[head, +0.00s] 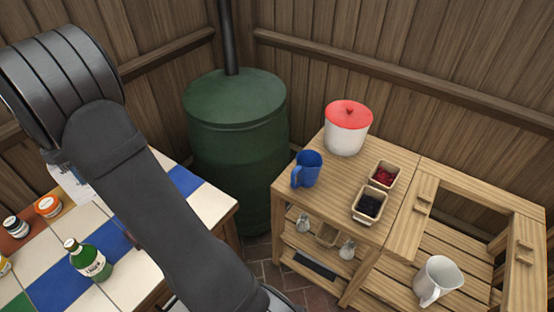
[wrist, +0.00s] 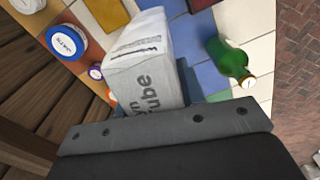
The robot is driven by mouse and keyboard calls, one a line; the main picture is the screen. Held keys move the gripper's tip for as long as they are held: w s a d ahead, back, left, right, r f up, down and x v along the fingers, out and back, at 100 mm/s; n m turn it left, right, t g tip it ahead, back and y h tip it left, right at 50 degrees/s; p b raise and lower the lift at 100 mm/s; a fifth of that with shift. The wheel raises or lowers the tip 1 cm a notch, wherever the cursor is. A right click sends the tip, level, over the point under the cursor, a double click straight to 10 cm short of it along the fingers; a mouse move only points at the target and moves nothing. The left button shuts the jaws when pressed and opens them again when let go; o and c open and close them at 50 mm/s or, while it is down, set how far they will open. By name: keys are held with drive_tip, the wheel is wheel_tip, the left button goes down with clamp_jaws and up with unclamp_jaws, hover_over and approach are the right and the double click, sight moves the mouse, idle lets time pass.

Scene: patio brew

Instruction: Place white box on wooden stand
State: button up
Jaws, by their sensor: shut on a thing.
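The white box (wrist: 145,65), with dark printing on its faces, is at the upper middle of the wrist view. My gripper (wrist: 165,120) is shut on it; the grey finger bar crosses in front of the box's near end. In the head view a white printed piece that looks like the box (head: 75,186) shows at the left, mostly behind my arm. My gripper is out of sight there. The wooden stand (head: 335,190) is at the right of the head view, apart from the box.
The stand's top holds a red-lidded pot (head: 347,128), a blue mug (head: 307,169) and two small trays of berries. A white pitcher (head: 437,280) stands lower right. A green bottle (head: 90,260) and several jars stand on the tiled table (head: 212,205). A green barrel (head: 236,140) stands behind.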

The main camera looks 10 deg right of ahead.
drive_tip(key=w+d+r+m, duration=0.1)
drive_tip(key=w+d+m, duration=0.2)
drive_tip(key=w+d, duration=0.7)
drive_tip(key=w+d+r+m, duration=0.1)
drive_tip(key=w+d+m, duration=0.3)
drive_tip(key=d, duration=0.9)
drive_tip(key=w+d+m, duration=0.2)
drive_tip(key=d+m, duration=0.1)
drive_tip(key=d, duration=0.9)
drive_tip(key=w+d+m, duration=0.2)
drive_tip(key=d, duration=1.1)
drive_tip(key=s+d+m, duration=0.3)
drive_tip(key=s+d, duration=0.1)
drive_tip(key=d, duration=0.6)
drive_tip(key=s+d+m, duration=0.2)
drive_tip(key=s+d, duration=0.1)
drive_tip(key=d, duration=0.8)
drive_tip(key=s+d+m, duration=0.3)
drive_tip(key=s+d, duration=0.1)
drive_tip(key=d, duration=0.6)
wheel_tip(320, 180, down, 22)
drive_tip(key=shift+w+d, duration=0.15)
drive_tip(key=shift+w, duration=0.05)
drive_tip(key=shift+f, duration=0.25)
